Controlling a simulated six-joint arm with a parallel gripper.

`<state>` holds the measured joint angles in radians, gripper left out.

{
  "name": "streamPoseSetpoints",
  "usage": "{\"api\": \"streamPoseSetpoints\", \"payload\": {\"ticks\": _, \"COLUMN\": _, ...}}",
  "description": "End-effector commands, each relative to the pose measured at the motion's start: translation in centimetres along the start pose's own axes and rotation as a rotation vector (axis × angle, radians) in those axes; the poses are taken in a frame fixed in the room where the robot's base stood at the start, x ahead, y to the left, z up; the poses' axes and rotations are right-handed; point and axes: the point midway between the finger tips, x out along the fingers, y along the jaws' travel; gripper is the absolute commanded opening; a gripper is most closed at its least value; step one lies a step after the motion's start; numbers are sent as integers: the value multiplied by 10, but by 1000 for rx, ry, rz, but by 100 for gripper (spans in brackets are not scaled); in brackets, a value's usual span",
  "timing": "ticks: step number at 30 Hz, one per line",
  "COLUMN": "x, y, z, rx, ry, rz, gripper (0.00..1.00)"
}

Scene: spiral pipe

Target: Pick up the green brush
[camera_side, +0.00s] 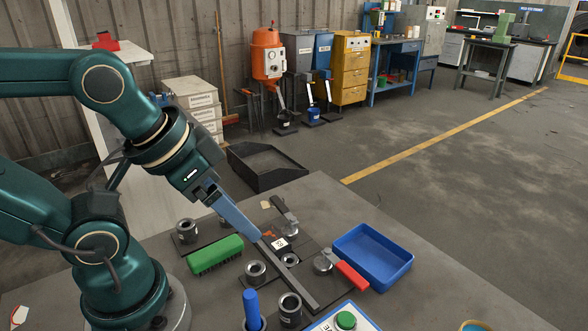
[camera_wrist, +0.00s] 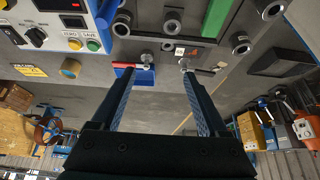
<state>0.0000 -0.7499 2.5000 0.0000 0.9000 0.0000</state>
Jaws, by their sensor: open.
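The green brush (camera_side: 215,255) lies on the grey workbench in the side view, bristles toward the table, left of a dark flat bar.
Steel rings (camera_side: 256,272) stand close around the brush. A blue tray (camera_side: 374,256) and a red-handled tool (camera_side: 351,275) lie to the right. A blue handle (camera_side: 252,305) stands upright at the front. A control box with a green button (camera_side: 345,320) is at the front edge.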

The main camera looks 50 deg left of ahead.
Motion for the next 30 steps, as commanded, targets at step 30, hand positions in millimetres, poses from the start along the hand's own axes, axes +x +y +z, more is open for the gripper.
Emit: {"api": "streamPoseSetpoints", "payload": {"ticks": 30, "x": 87, "y": -94, "z": 43, "rx": -21, "ry": -622, "rz": -14, "gripper": 78}}
